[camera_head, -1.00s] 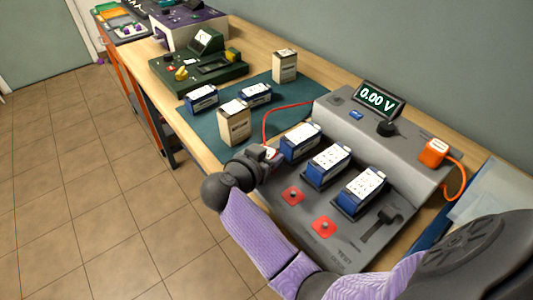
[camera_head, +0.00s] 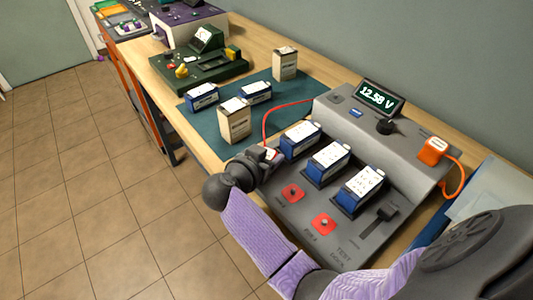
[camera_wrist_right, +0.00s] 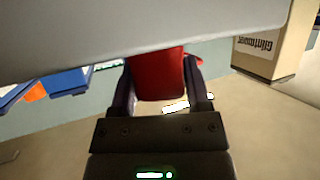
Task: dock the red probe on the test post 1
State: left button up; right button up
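My right gripper (camera_head: 264,160) is at the left front of the grey test dock (camera_head: 345,245). In the right wrist view its two fingers (camera_wrist_right: 158,88) are closed on the sides of the red probe (camera_wrist_right: 158,72). A red cable (camera_head: 266,122) runs from the dock to the probe. Two red pads with metal posts, a nearer one (camera_head: 324,224) and a farther one (camera_head: 292,193), show on the dock. The spot in line beyond them is hidden by my gripper, so the probe's contact is not visible. The display (camera_head: 377,97) reads 12.58 V. My left gripper is not in view.
Three blue batteries (camera_head: 327,160) sit in the dock. An orange plug (camera_head: 433,150) is at its right. A cream box (camera_head: 234,121) stands close behind my gripper on the teal mat (camera_head: 205,130). A green tester (camera_head: 200,72) stands farther back.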

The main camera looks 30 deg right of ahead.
jog(key=shift+o, duration=0.4)
